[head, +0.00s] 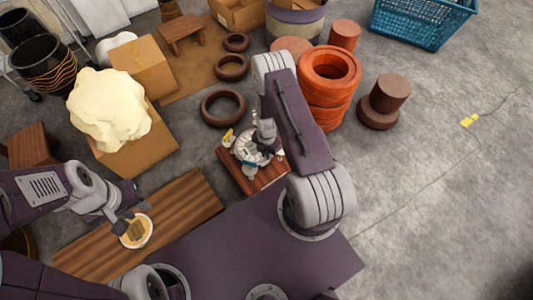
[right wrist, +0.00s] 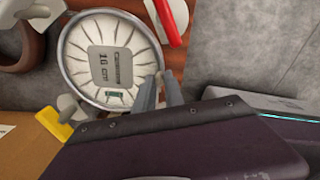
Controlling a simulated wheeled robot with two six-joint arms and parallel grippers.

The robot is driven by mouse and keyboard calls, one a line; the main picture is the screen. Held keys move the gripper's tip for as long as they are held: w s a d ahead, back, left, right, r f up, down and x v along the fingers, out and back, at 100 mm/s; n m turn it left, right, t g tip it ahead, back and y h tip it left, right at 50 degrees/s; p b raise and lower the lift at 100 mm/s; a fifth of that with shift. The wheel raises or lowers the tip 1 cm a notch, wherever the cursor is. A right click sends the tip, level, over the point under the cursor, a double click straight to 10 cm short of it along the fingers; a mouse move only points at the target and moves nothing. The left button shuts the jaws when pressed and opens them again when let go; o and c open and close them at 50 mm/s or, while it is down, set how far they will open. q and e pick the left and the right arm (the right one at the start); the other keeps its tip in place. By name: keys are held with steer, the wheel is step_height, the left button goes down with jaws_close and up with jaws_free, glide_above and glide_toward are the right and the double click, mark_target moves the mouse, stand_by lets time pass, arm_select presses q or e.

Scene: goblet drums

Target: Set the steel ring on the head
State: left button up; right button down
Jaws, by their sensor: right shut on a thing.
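My right gripper (right wrist: 160,92) is shut at the ring's lower right rim. In the head view, my right gripper (head: 265,140) is over the white round piece (head: 250,154), partly hiding it. My left gripper (head: 124,222) is over a white round dish (head: 149,233); its finger gap is unclear.
The round piece stands on a small wooden board (head: 231,171), with white, yellow and red-handled clamps around it. A wooden bench (head: 196,200) lies at the left. Orange rings (head: 316,90) are stacked behind my right arm.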

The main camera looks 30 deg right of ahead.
steer(key=c, duration=1.3)
jaws_free()
steer(key=shift+c, duration=0.2)
step_height(320, 180, up, 9)
steer(key=p, duration=0.5)
